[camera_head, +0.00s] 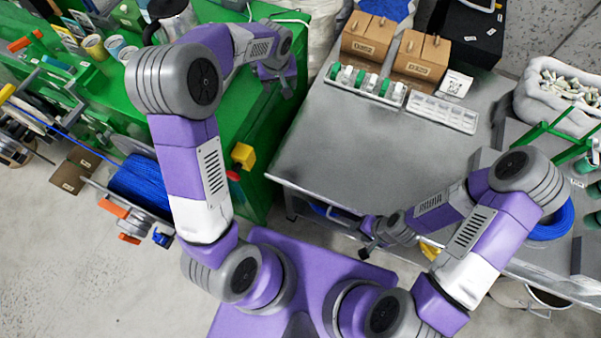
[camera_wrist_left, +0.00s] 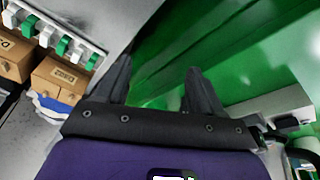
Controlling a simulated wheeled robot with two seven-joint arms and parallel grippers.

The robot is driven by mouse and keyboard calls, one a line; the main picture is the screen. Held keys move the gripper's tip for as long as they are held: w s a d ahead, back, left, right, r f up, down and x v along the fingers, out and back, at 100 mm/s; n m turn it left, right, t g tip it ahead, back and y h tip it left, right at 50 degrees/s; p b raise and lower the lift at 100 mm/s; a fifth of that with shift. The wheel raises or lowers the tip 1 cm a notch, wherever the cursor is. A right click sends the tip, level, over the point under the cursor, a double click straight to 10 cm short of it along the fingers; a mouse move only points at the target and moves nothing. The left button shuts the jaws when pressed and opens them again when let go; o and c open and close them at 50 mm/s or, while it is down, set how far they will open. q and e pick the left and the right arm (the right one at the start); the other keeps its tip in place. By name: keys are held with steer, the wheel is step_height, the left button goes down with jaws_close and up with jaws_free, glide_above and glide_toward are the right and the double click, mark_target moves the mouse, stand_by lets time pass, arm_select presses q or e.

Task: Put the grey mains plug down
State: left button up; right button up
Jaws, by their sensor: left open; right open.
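My left gripper (camera_head: 277,80) is over the right part of the green bench, near the gap to the grey table. In the left wrist view its two dark fingers (camera_wrist_left: 156,80) stand apart with nothing between them. A small dark grey piece (camera_wrist_left: 284,124) lies beside a pale grey block at the right of that view; I cannot tell whether it is the grey mains plug. I cannot make out the plug for certain in the head view. My right gripper (camera_head: 369,238) is open and empty by the front edge of the grey table.
The green bench (camera_head: 262,120) holds mugs, and a pale cable (camera_head: 290,20) lies at its back. The grey table (camera_head: 330,140) is clear in the middle.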

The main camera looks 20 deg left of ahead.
arm_select(q)
steer(key=s+d+f+h, duration=0.1)
steer(key=s+d+f, duration=0.2)
steer(key=f, duration=0.3)
steer(key=s+d+f+m+g+h, duration=0.1)
steer(key=s+d+f, duration=0.3)
steer(key=f, duration=0.3)
steer(key=s+d+f+m+h, duration=0.1)
steer(key=s+d+f, duration=0.2)
steer(key=s+f, duration=0.3)
steer(key=shift+d+f+g+h, duration=0.35)
steer(key=shift+f+g+h, duration=0.05)
steer(key=shift+f, duration=0.25)
steer(key=s+d+f, duration=0.2)
steer(key=s, duration=0.4)
steer(key=s+d+f+h, duration=0.1)
steer(key=s+d+f, duration=0.2)
steer(key=s, duration=0.4)
steer(key=shift+m, duration=0.4)
steer(key=shift+f, duration=0.1)
